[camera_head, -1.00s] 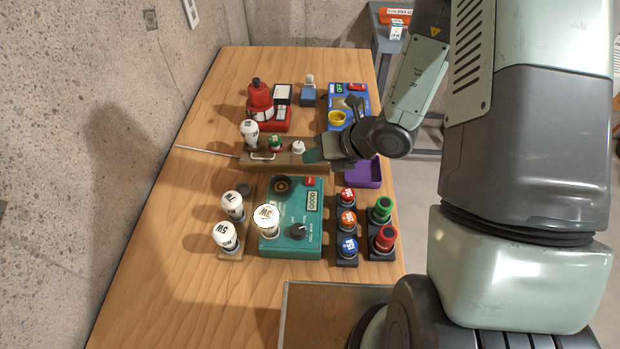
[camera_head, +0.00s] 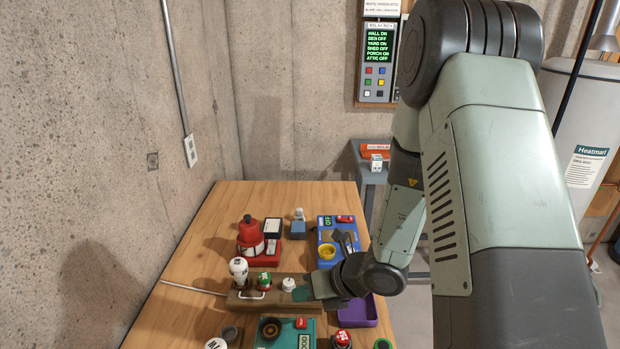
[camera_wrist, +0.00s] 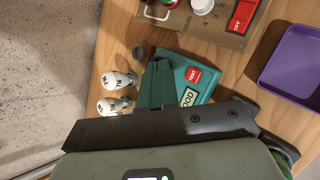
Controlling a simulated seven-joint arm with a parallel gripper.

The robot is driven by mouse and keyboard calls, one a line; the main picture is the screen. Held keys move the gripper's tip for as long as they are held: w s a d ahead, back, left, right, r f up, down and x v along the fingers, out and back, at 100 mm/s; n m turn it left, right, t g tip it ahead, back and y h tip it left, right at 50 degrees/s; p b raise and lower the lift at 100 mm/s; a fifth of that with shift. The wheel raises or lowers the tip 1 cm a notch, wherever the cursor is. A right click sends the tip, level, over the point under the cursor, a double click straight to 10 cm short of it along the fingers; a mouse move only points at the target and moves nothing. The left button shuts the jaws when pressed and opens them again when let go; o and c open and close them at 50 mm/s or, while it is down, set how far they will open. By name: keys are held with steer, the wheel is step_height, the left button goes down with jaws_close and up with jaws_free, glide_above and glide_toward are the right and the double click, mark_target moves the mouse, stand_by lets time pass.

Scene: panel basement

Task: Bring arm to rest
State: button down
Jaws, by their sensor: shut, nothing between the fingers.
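My gripper (camera_head: 306,293) is shut and empty, at the right end of the wooden panel box on the table. In the wrist view its closed dark green fingers (camera_wrist: 155,86) appear in front of the teal tester (camera_wrist: 205,87), covering part of it. I cannot tell the height of the fingers above the table. My arm reaches down from the upper right in the head view, with its elbow high and its forearm bent toward the table. The tester also shows at the bottom edge of the head view (camera_head: 292,341), cut off by the frame.
The wooden panel box (camera_head: 240,301) carries a white bulb (camera_head: 238,268) and green and white knobs. A red device (camera_head: 250,234), a blue device (camera_head: 345,231) and a purple tray (camera_head: 366,318) are close by. A lit display (camera_head: 380,45) hangs on the back wall.

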steer(key=s+r+n+g, duration=0.1)
steer(key=s+r+n, duration=0.3)
steer(key=r+n, duration=0.55)
steer(key=s+r+n+g, duration=0.1)
steer(key=s+r+n, duration=0.2)
steer(key=r+n, duration=0.6)
steer(key=s+d+r+n+t+h, duration=0.3)
steer(key=s+d+r+n+h, duration=0.5)
steer(key=s+d+r+n, duration=0.4)
steer(key=shift+d+r+n+t, duration=0.15)
steer(key=shift+d+n+t, duration=0.3)
steer(key=shift+n, duration=0.1)
steer(key=shift+w, duration=0.1)
